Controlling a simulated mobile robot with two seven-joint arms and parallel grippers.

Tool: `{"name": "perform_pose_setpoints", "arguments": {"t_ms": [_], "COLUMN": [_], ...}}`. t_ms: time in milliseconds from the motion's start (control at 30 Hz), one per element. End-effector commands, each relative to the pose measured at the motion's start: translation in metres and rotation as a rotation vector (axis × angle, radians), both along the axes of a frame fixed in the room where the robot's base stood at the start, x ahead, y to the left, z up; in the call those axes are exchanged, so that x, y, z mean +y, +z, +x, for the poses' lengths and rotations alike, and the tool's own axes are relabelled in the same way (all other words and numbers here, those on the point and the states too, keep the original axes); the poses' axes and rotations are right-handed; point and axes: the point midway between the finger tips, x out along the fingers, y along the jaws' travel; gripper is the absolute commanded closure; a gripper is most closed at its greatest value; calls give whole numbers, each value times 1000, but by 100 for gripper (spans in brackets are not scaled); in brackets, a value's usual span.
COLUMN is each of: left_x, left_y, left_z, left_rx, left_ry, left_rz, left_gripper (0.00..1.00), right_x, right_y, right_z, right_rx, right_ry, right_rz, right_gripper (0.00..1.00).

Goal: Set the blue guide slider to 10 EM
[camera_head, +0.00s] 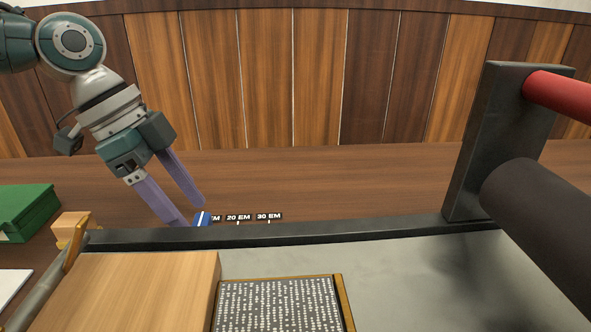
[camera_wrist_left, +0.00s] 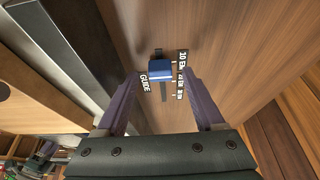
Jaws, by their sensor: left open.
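The blue guide slider (camera_head: 202,219) sits at the left end of a scale strip behind the dark metal rail, partly covering the 10 EM label. In the left wrist view the slider (camera_wrist_left: 160,70) is beside the 10 EM label (camera_wrist_left: 183,60), on a slot with the word GUIDE on its other side. I cannot tell its exact alignment with the mark. The 20 EM label (camera_head: 238,217) and 30 EM label (camera_head: 269,216) are to its right. My left gripper (camera_head: 194,213) is open, its purple fingers reaching down around the slider; contact is unclear. My right gripper is out of view.
The dark rail (camera_head: 330,234) runs just in front of the scale. A wooden block (camera_head: 140,290) and a framed type block (camera_head: 285,305) lie nearer. A dark upright with a red handle (camera_head: 555,95) stands at right. A green box (camera_head: 25,208) is at left.

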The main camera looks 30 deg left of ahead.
Motion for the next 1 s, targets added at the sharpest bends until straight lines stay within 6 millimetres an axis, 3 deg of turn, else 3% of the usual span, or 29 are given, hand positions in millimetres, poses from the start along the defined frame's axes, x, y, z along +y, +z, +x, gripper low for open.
{"name": "perform_pose_setpoints", "arguments": {"t_ms": [200,400,1000], "left_x": [16,25,27], "left_y": [45,70,75], "left_z": [-9,-15,-17], "left_rx": [-2,-1,1], "left_ry": [2,2,0], "left_rz": [3,2,2], "left_gripper": [30,30,30], "right_x": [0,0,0], "right_y": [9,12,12], "right_z": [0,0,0], "right_rx": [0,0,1], "right_ry": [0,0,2], "right_rz": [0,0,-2], "right_gripper": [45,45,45]}}
